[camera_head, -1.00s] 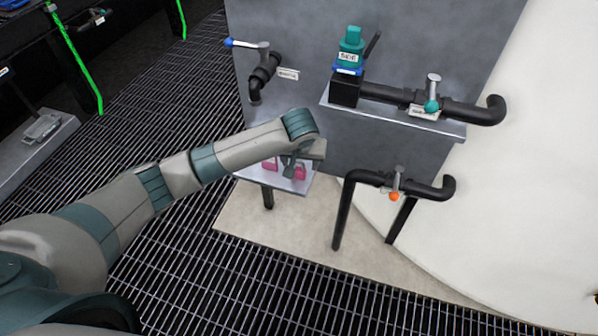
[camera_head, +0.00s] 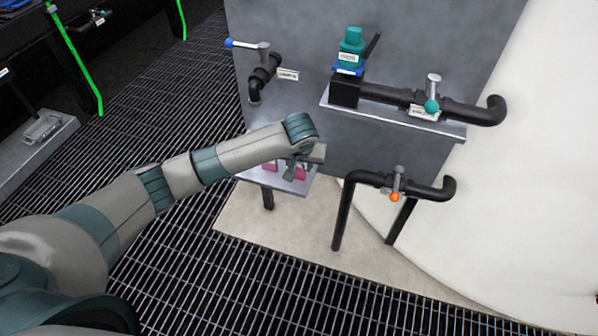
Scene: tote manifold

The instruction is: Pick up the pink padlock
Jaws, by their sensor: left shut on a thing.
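A small grey shelf (camera_head: 268,181) is fixed low on the grey panel, and pink shapes show at its top. One pink patch (camera_head: 270,166) is left of my gripper. Another, the pink padlock (camera_head: 300,173), is just right of the fingers. My left gripper (camera_head: 290,173) reaches down over the shelf and is shut on the pink padlock. The wrist and fingers hide part of the pink shapes, so I cannot tell whether the padlock touches the shelf. My right gripper is not in view.
A pipe with a blue-handled valve (camera_head: 264,66) is above the shelf. A ledge (camera_head: 390,117) at upper right carries a teal-topped fitting (camera_head: 351,45) and black piping. A lower pipe (camera_head: 364,177) with an orange-knobbed valve stands to the right. Floor grating (camera_head: 180,260) is open below.

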